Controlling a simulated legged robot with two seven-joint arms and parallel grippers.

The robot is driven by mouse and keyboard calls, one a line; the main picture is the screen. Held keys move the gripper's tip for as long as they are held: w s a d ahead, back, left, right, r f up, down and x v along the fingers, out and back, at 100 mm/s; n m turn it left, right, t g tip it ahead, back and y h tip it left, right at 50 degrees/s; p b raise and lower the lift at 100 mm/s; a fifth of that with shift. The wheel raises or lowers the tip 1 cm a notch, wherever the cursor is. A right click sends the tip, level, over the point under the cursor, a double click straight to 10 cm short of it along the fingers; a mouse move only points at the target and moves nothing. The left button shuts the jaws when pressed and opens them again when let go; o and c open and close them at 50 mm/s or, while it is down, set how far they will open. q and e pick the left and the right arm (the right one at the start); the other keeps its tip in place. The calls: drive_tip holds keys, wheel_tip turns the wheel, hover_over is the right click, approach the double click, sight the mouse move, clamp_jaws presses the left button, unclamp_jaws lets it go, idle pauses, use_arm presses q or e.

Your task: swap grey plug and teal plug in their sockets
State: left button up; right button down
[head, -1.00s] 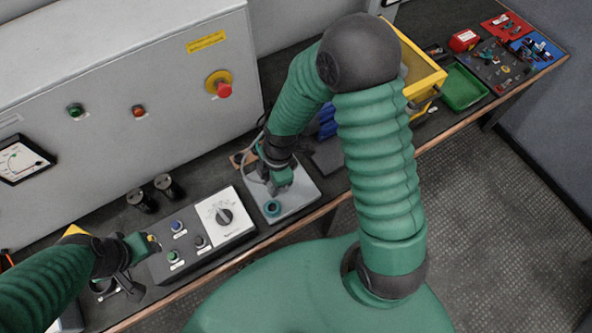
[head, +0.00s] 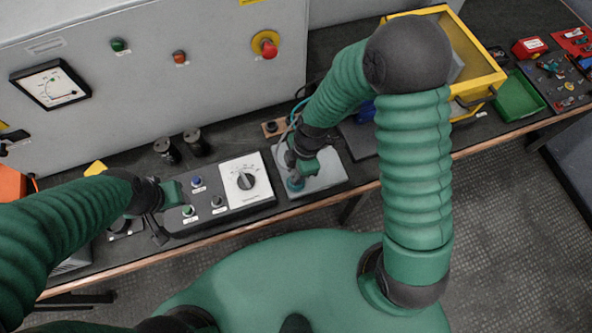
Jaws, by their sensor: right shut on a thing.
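My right gripper (head: 297,181) is low over the light grey socket plate (head: 325,180), at a teal ring (head: 293,187) near the plate's front left. It is shut on what looks like the grey plug, which the gripper hides. A grey cable (head: 280,150) loops down to the gripper. I cannot tell whether the plug is inside the ring. A teal cable (head: 298,108) shows behind the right forearm; the teal plug itself I cannot make out. My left gripper (head: 175,196) is beside the button panel, its fingers unclear.
The button panel with a rotary knob (head: 246,181) lies just left of the plate. Two dark posts (head: 181,147) stand before the grey cabinet (head: 150,85). A yellow bin (head: 480,90) and green tray (head: 518,97) are right.

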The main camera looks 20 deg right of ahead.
drive_tip(key=shift+f+b, duration=0.85)
drive_tip(key=shift+f, duration=0.4)
drive_tip(key=c, duration=1.1)
unclamp_jaws()
drive_tip(key=shift+o, duration=0.2)
drive_tip(key=d+r+p, duration=0.2)
drive_tip(key=d+r, duration=0.1)
drive_tip(key=r, duration=1.3)
drive_tip(key=shift+r, duration=0.25)
drive_tip(key=shift+w+d, duration=0.15)
drive_tip(key=s+d+m+t+h, duration=0.2)
drive_tip(key=s+d+m, duration=0.2)
drive_tip(key=m, duration=1.4)
drive_tip(key=shift+d+f+t, duration=0.4)
drive_tip(key=shift+d, duration=0.2)
